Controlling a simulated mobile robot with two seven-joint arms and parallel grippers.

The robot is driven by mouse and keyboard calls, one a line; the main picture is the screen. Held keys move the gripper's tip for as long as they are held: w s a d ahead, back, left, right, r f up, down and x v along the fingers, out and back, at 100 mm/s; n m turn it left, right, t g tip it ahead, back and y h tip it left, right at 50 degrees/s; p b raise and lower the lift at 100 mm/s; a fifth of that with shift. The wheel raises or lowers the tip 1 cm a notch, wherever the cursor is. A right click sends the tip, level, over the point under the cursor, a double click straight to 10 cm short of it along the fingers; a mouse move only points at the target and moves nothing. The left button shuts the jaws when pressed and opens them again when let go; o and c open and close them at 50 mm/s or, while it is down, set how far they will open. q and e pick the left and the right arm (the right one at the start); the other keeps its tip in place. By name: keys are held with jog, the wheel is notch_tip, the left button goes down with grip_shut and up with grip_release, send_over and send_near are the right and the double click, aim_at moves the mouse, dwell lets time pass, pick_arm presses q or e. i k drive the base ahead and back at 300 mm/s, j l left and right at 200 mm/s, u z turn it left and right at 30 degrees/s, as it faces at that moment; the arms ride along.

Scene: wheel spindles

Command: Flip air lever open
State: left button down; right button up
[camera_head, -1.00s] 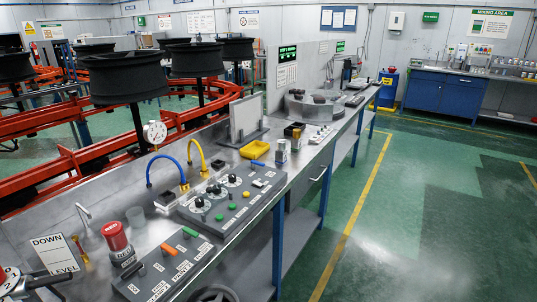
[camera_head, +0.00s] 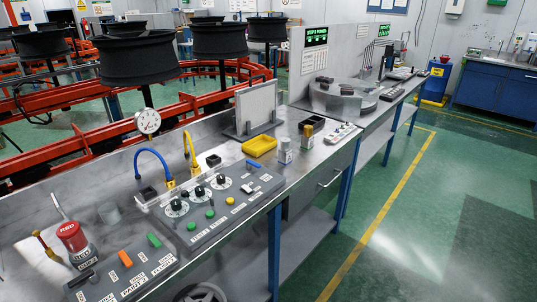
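The front control panel (camera_head: 104,289) lies at the lower left of the bench. It carries a dark lever (camera_head: 82,277), an orange lever (camera_head: 125,258) and a green lever (camera_head: 154,240), with small white labels. A second grey panel (camera_head: 232,212) behind it has black knobs, green and yellow buttons and a blue lever (camera_head: 254,163) at its far edge. The labels are too small to tell which lever is the air lever, or whether it is open. Neither of my grippers shows in this view.
A red paint cup (camera_head: 72,237), a gauge (camera_head: 148,121), blue (camera_head: 152,150) and yellow hoses (camera_head: 190,150), and a yellow tray (camera_head: 259,146) stand on the bench (camera_head: 210,135). The green floor (camera_head: 425,245) at right is clear.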

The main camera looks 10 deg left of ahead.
aim_at(249, 163)
jog(key=i+l, duration=0.25)
jog(key=i+l+u, duration=0.1)
jog(key=l, duration=0.4)
jog(key=i+l, duration=0.3)
jog(key=i+l+u, duration=0.15)
jog(key=l, duration=0.3)
jog(key=i, duration=0.05)
